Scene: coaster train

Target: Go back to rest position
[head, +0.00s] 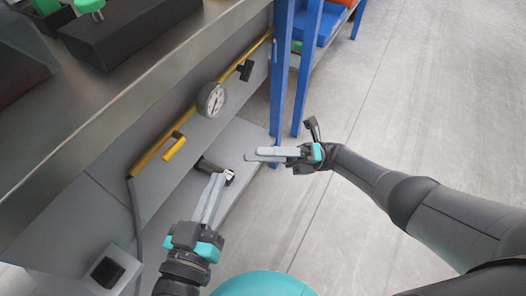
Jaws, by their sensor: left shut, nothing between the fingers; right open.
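My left gripper (210,198) is shut and empty, low in the head view. Its fingertips point up and appear close to a dark stub with a metal end (216,171) on the grey machine front; I cannot tell whether they touch. My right gripper (262,154) comes in from the right, its fingers pointing left, over the grey ledge's right end. It holds nothing visible.
A grey bench (130,125) with a yellow pipe (155,148), a round gauge (211,99) and a yellow handle (174,149) fills the left. Blue posts (281,70) stand beyond my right gripper. The concrete floor (420,100) at right is clear.

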